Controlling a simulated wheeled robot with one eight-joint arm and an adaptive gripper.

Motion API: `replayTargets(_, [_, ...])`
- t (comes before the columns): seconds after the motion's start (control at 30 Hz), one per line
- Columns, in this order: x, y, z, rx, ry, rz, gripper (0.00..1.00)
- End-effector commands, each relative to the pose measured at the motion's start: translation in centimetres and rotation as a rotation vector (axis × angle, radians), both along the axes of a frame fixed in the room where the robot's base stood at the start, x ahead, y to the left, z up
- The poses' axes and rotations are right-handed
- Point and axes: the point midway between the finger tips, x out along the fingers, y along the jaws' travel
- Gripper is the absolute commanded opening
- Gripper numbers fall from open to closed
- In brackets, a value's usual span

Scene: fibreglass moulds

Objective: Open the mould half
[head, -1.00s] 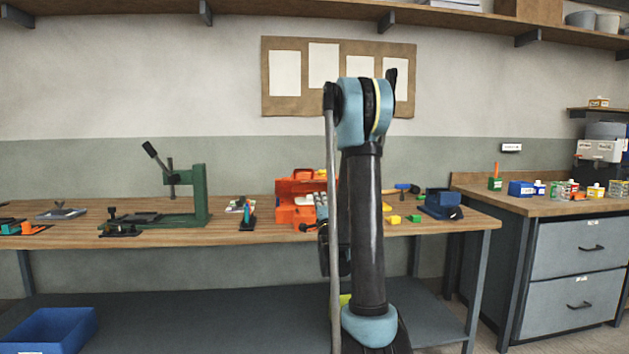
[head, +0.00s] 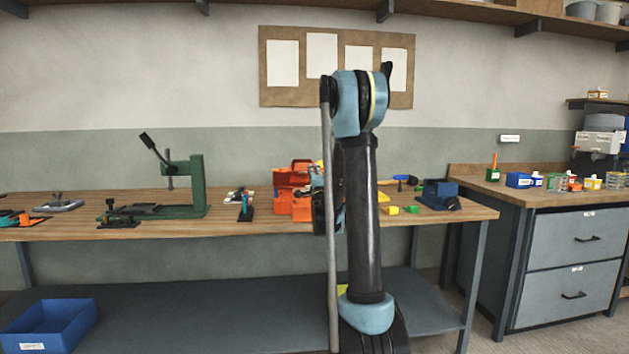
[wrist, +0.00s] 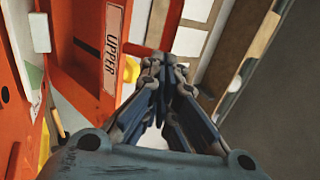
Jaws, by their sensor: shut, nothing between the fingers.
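An orange case (head: 289,190) stands on the workbench just left of my arm in the head view; which part of it is the mould half is not clear. In the wrist view, an orange panel (wrist: 90,48) marked UPPER fills the left side. My gripper (wrist: 158,66) is shut and empty, its fingertips pointing up the picture, just right of the panel. I cannot tell whether they touch it. In the head view, my arm hides part of the case's right side and most of my gripper.
A green press (head: 196,185) stands left on the workbench (head: 150,232). Small yellow and green blocks and a dark blue holder (head: 438,193) lie to the right. A blue bin (head: 50,325) is on the lower shelf. A drawer cabinet (head: 567,240) stands at the right.

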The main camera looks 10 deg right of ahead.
Motion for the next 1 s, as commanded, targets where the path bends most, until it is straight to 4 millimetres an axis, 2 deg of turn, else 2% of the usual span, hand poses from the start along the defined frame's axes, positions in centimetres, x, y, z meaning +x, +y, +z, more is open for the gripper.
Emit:
replayTargets(0.2, [1.4,0.0,0.7,0.0,0.0,0.0,0.0])
replayTargets(0.73, [1.7,0.0,1.0,0.0,0.006,0.0,0.0])
replayTargets(1.0, [2.6,0.0,2.8,0.0,0.062,0.0,0.0])
